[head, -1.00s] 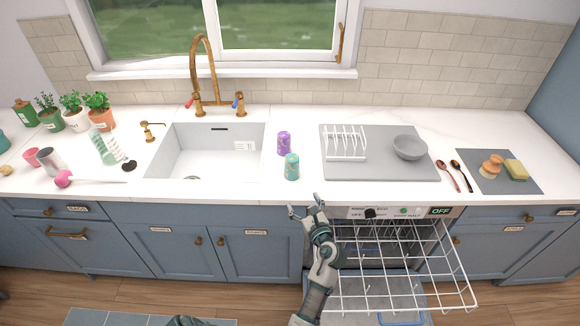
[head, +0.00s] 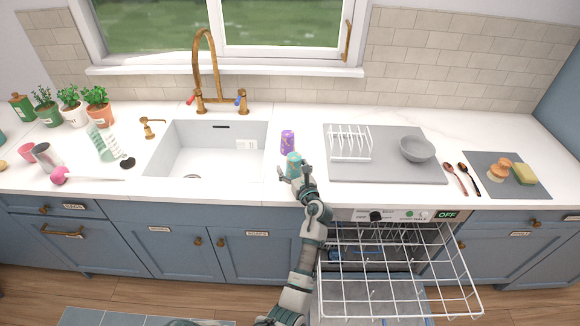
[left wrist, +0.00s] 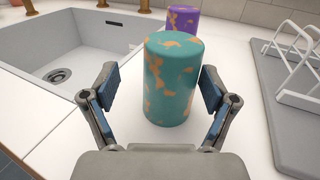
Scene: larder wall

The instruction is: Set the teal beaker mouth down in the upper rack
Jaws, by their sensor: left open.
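The teal beaker (head: 293,164) with tan patches stands on the white counter, right of the sink, near the front edge. In the left wrist view the teal beaker (left wrist: 173,80) shows a closed, flat top, so it appears to stand mouth down. My left gripper (head: 293,177) is open, its fingers at either side of the beaker's near part, with gaps visible on both sides. The upper rack (head: 398,233) is a white wire rack pulled out of the dishwasher below the counter; it looks empty. My right gripper is not in view.
A purple beaker (head: 288,140) stands just behind the teal one. The sink (head: 207,150) lies to the left. A grey mat (head: 385,170) with a white plate stand (head: 350,143) and a grey bowl (head: 417,149) lies to the right. The dishwasher door is open below the rack.

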